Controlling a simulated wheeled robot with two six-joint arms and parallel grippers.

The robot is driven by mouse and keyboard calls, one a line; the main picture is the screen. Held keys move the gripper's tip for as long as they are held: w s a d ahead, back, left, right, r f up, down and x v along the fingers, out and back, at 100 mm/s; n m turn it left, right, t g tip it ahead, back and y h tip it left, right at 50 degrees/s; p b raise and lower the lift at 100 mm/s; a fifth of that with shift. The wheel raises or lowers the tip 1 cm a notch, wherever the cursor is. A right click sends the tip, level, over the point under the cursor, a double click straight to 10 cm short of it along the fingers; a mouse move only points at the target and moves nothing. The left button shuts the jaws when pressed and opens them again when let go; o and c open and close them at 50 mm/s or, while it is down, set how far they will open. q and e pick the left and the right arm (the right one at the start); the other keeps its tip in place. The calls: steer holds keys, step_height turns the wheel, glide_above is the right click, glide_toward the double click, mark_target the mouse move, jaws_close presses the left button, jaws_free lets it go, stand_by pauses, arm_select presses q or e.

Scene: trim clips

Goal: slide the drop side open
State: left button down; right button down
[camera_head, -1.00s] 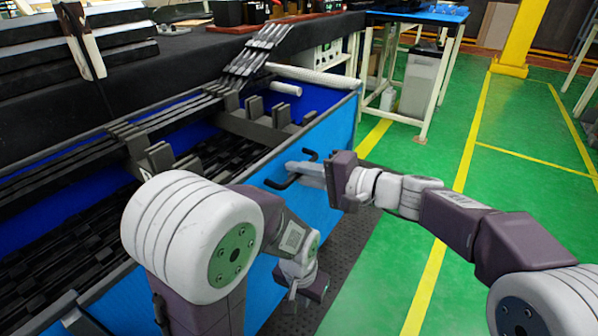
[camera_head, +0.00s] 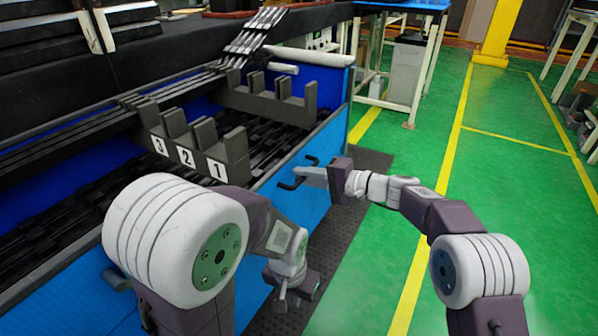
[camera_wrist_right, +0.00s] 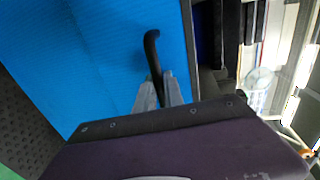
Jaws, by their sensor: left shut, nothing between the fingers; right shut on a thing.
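The drop side (camera_head: 318,205) is a blue panel with a dark top edge, along the near side of the long blue bin; it fills the left of the right wrist view (camera_wrist_right: 95,60). A black bent handle (camera_head: 290,185) stands out from it. My right gripper (camera_head: 308,172) is shut on the handle; in the right wrist view its fingertips (camera_wrist_right: 158,92) close around the handle's lower part, and the upper end (camera_wrist_right: 151,45) shows above. My left gripper (camera_head: 278,296) is shut and empty, low in front of the panel. My left arm hides part of the panel.
Inside the bin, a notched dark holder (camera_head: 205,150) carries labels 3, 2 and 1. A second notched holder (camera_head: 268,103) lies behind it. A white-framed table (camera_head: 415,70) stands at the back. The green floor (camera_head: 480,190) at right is clear.

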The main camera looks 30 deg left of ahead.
steer(key=shift+f, duration=0.6)
arm_select(q)
steer(key=shift+f, duration=0.4)
arm_select(e)
steer(key=shift+r, duration=0.25)
steer(key=c, duration=1.5)
jaws_free()
steer(key=shift+o, duration=0.2)
